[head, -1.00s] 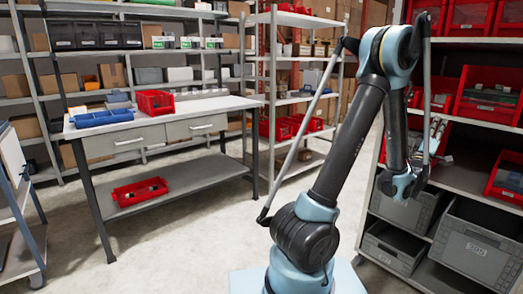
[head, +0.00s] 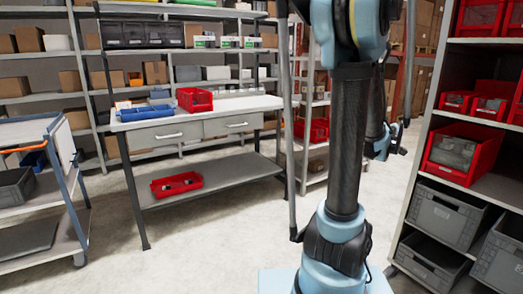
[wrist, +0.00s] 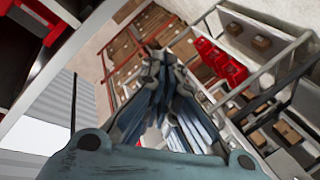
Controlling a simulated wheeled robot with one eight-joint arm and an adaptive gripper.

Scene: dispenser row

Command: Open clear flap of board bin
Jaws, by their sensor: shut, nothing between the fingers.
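A row of dark bins (head: 148,35) stands on the upper shelf at the back left in the head view. Their fronts are too small to tell a clear flap or which is the board bin. A row of small clear containers (head: 238,90) sits at the back of the workbench, also too small to make out. My gripper (head: 399,138) is partly behind my arm, beside the right-hand rack and far from both rows. In the wrist view my gripper (wrist: 155,60) has its fingers together with nothing between them.
The workbench (head: 200,115) carries a blue tray (head: 148,113) and a red bin (head: 195,99). A cart (head: 35,190) stands at left. A rack with red bins (head: 463,153) and grey crates (head: 445,210) is close at right. Floor before the workbench is clear.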

